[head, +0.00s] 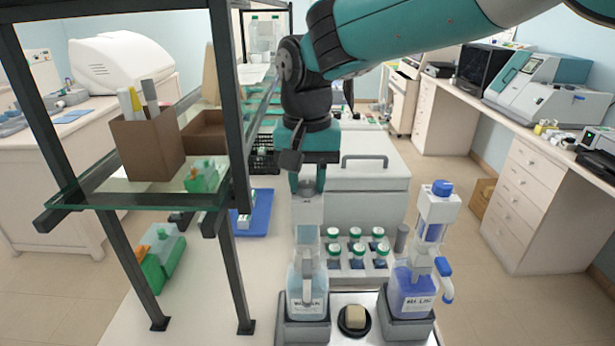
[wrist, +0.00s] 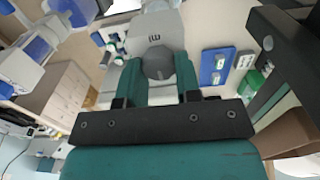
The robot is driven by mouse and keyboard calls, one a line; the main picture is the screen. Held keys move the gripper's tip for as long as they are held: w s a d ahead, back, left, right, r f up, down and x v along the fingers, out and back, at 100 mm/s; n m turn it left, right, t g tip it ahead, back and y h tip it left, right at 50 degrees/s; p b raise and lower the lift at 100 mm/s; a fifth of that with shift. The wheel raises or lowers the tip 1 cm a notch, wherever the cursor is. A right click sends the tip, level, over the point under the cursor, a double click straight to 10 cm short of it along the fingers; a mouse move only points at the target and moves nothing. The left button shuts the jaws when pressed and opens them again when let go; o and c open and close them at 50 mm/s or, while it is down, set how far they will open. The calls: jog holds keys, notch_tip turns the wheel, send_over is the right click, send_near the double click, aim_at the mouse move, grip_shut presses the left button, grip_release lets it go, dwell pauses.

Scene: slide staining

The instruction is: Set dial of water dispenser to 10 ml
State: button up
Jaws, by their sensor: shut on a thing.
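The water dispenser (head: 308,285) is a clear bottle with pale liquid and a light grey pump head, standing upright in a dark holder. Its grey head also shows in the wrist view (wrist: 153,30), with small dark marks on it. The round grey dial (wrist: 159,64) sits between the teal fingers of my gripper (head: 307,182). My gripper points down from above and is shut on the dial. The dial's scale and setting cannot be read, and the fingers hide part of it.
A second dispenser (head: 412,285) with violet liquid and a blue cap stands to the right. A rack of green-capped bottles (head: 357,266) is behind. A dark-framed glass shelf (head: 130,190) stands close on the left. A blue tray (head: 254,215) lies beyond.

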jog(key=shift+n, duration=0.3)
jog(key=n+p, duration=0.1)
jog(key=n, duration=0.2)
jog(key=shift+a+r, duration=0.1)
jog(key=n, duration=0.5)
jog(key=shift+a+p, duration=0.1)
jog(key=shift+p, duration=0.2)
jog(key=n, duration=0.4)
jog(key=shift+s+n, duration=0.1)
jog(key=shift+n, duration=0.2)
jog(key=n, duration=0.4)
jog(key=shift+s+a+n+p, duration=0.1)
jog(key=shift+n+p, duration=0.2)
jog(key=shift+p, duration=0.1)
jog(key=o, duration=0.9)
